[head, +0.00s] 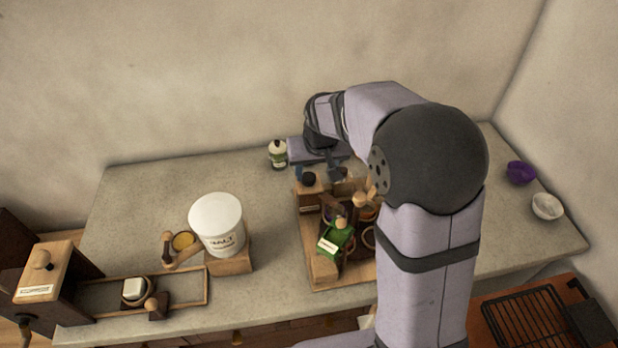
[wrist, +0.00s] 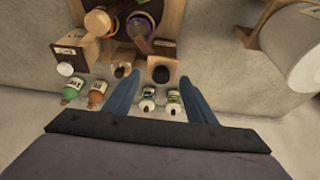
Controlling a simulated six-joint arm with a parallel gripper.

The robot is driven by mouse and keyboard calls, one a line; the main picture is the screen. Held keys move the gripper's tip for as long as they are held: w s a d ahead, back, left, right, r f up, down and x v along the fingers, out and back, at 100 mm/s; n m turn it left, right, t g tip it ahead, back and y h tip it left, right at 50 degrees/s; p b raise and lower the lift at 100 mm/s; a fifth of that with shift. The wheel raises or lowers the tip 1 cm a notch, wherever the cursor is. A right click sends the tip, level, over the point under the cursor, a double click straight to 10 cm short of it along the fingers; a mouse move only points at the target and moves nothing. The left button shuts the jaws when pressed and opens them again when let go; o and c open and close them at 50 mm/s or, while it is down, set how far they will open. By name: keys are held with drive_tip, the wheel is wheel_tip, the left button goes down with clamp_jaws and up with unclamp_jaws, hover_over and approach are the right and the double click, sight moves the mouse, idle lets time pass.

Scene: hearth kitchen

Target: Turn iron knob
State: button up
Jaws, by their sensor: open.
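A dark, rounded knob, which looks like the iron knob (head: 308,179), sits on a small wooden block at the back left of the wooden rack. It also shows in the wrist view (wrist: 161,74), just beyond the space between my fingertips. My gripper (wrist: 158,84) is open, with its two blue fingers apart and nothing held between them. In the head view my gripper is at the back of the rack, partly hidden by my arm. I cannot tell whether a finger touches the knob.
The wooden rack (head: 323,283) holds a green item (head: 336,238) and jars. Several small bottles, one green (wrist: 74,88), stand behind it. A white salt tub (head: 217,222) is at left. Purple (head: 521,172) and white (head: 547,206) bowls are at right. Counter between tub and rack is clear.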

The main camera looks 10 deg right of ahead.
sight(309, 176)
drive_tip(key=shift+t, duration=0.3)
drive_tip(key=shift+w+a+f+p, duration=0.1)
drive_tip(key=shift+w+f+p, duration=0.3)
drive_tip(key=shift+w+f, duration=0.65)
drive_tip(key=shift+w+a+f+p, duration=0.1)
drive_tip(key=shift+w+f+p, duration=0.25)
drive_tip(key=shift+w+f, duration=0.6)
drive_tip(key=shift+w+a+f+p, duration=0.1)
drive_tip(key=shift+w+f+p, duration=0.45)
drive_tip(key=shift+f, duration=0.85)
drive_tip(key=shift+w, duration=0.1)
drive_tip(key=shift+c, duration=0.6)
drive_tip(key=c, duration=0.9)
